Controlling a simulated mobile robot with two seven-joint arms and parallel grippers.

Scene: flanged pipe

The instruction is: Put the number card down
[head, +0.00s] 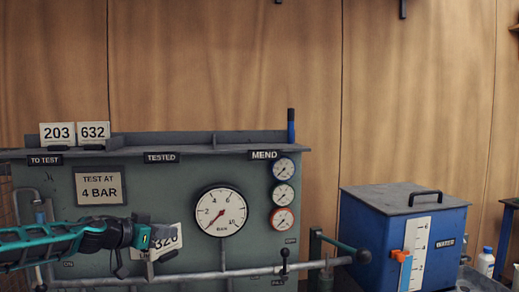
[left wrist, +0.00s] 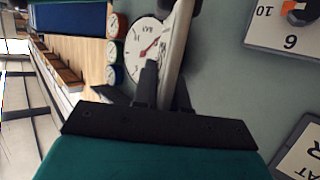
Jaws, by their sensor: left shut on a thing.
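My left gripper (head: 150,243) is shut on a white number card (head: 168,241) in front of the green panel, below and left of the big gauge. The card is tilted and its digits are partly hidden by the gripper. In the left wrist view the jaws (left wrist: 163,92) close on the card (left wrist: 177,50), seen nearly edge-on. Cards 203 (head: 57,133) and 632 (head: 93,131) stand side by side on the ledge (head: 215,151) above the TO TEST label (head: 45,160). No cards show above the TESTED (head: 160,157) and MEND (head: 263,155) labels. My right gripper is not in view.
A pressure gauge (head: 220,211) and three small gauges (head: 283,194) are on the panel. A pipe (head: 220,274) with black-knobbed levers crosses low in front. A blue water tank (head: 372,233) stands at right. A TEST AT 4 BAR sign (head: 98,186) is above my left arm.

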